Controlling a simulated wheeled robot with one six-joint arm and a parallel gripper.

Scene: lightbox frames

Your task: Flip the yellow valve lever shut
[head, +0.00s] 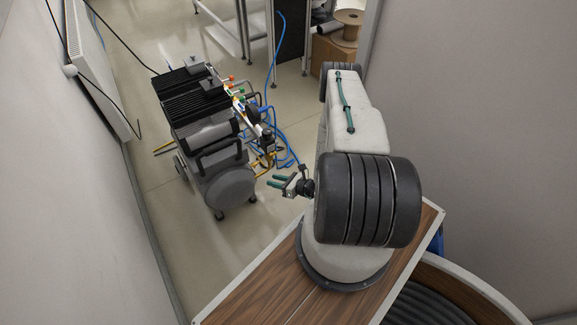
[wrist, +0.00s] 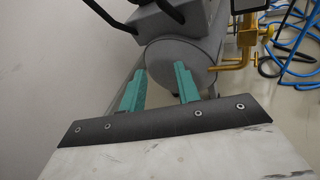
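Yellow parts (head: 266,160) show low on the right side of the compressor in the head view. A yellow pipe-like piece (wrist: 240,66) shows at the right of the grey tank in the wrist view. I cannot tell which yellow part is the valve lever or how it is turned. The compressor (head: 228,188) stands on the floor; its round grey tank end (wrist: 185,52) is ahead of my gripper in the wrist view. My gripper (head: 275,181) has two teal fingers apart with nothing between them. It is to the right of the tank in the head view, apart from the yellow parts.
Blue hoses (head: 284,140) lie on the floor right of the compressor and show in the wrist view (wrist: 295,45). A wall with a white radiator (head: 103,65) is at the left. A cardboard box (head: 333,55) stands at the back. Floor in front of the compressor is clear.

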